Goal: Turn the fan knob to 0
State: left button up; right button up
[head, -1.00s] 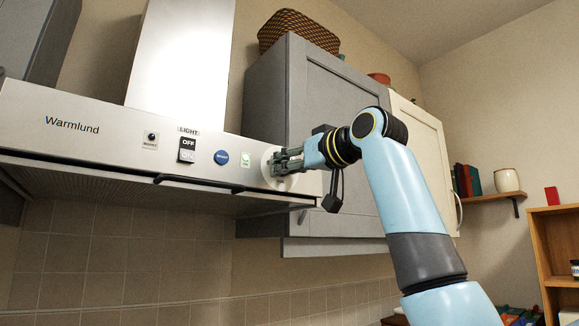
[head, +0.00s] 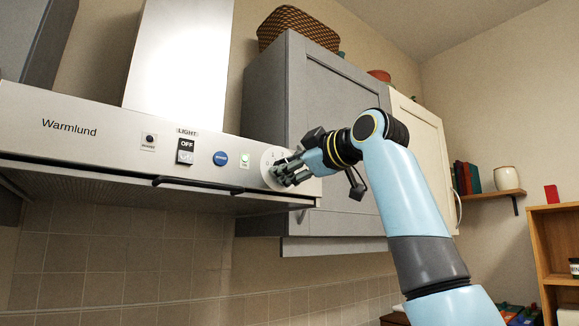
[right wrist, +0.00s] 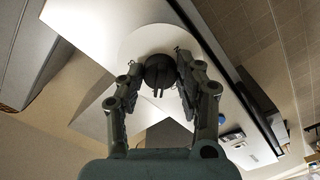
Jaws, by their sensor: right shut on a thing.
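The fan knob (right wrist: 160,72) is dark and round, in front of a pale round dial plate (right wrist: 138,45) in the right wrist view. In the head view the dial plate (head: 269,160) is at the right end of the hood's front, with small marks I cannot read. My right gripper (head: 279,174) is shut on the knob there and hides most of it. In the right wrist view the fingers of my right gripper (right wrist: 160,80) stand on either side of the knob. I cannot tell which mark the knob points to. My left gripper is not in view.
The steel hood (head: 100,115) carries a light switch (head: 186,151), a blue round button (head: 220,158), a small black knob (head: 149,139) and a green-lit panel (head: 244,160). A dark rail (head: 200,185) runs below. A grey cabinet (head: 335,130) stands close behind my right gripper.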

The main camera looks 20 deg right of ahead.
jog(key=n, duration=0.4)
jog(key=shift+n, duration=1.9)
jog(key=o, duration=1.1)
jog(key=shift+o, duration=0.2)
jog(key=v, duration=1.2)
